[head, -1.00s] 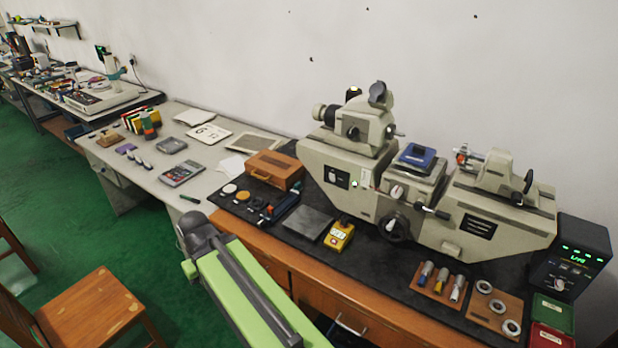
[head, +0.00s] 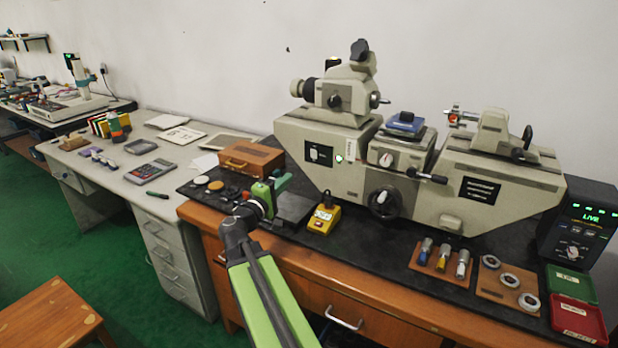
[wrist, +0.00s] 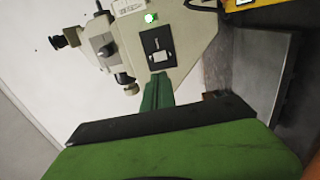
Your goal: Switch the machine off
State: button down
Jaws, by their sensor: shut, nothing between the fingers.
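The machine (head: 420,165) is a large beige measuring instrument on the black-topped bench. Its black switch panel (head: 319,154) is on the left front face, with a lit green lamp (head: 339,158) to its right. In the wrist view the panel (wrist: 163,58) with a pale rocker switch stands just beyond my fingertips, and the lamp (wrist: 151,18) glows above it. My gripper (head: 285,181) is shut and empty, raised over the bench left of and below the panel. Its green fingers also show in the wrist view (wrist: 157,92), pointing toward the panel, apparently apart from it.
A brown wooden case (head: 250,158) stands close behind my gripper. A yellow device (head: 323,219) sits on the bench to its right. Ring and plug holders (head: 508,288) lie at the front right. A control box (head: 577,225) with green lights stands at the right end.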

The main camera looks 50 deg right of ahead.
aim_at(313, 151)
jog(key=shift+d+r, duration=0.1)
jog(key=shift+r, duration=0.2)
jog(key=p+x, duration=0.2)
jog(key=x, duration=1.2)
jog(key=shift+r, duration=0.1)
